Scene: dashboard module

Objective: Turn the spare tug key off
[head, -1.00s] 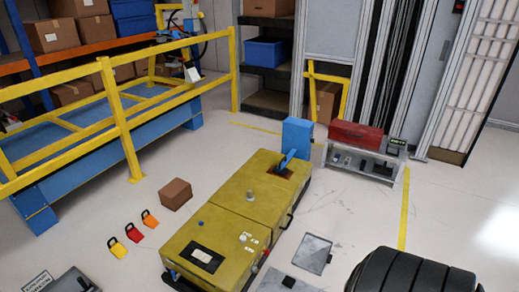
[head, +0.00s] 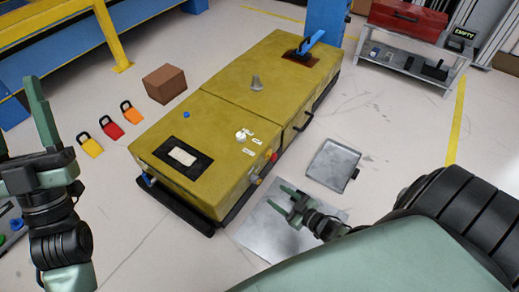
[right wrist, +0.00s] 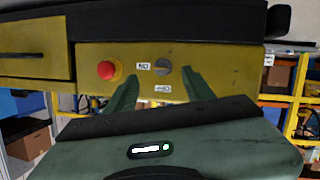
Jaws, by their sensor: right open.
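The yellow tug (head: 215,100) stands on the floor in the middle of the head view. In the right wrist view, a grey key switch (right wrist: 162,71) sits on its yellow panel between two small white labels. The labels are too small to read surely, and I cannot tell which one the key points to. A red button (right wrist: 107,70) is left of it. My right gripper (head: 278,194) is low beside the tug's near end. Its open fingers (right wrist: 158,80) point at the panel with the key between them, apart from it. My left gripper (head: 18,108) is open and empty at the left edge.
A grey tray (head: 333,163) and a metal floor plate (head: 262,232) lie right of the tug. A cardboard box (head: 164,84) and several coloured padlocks (head: 112,128) lie to its left. A low cart with a red toolbox (head: 408,18) stands at the back right.

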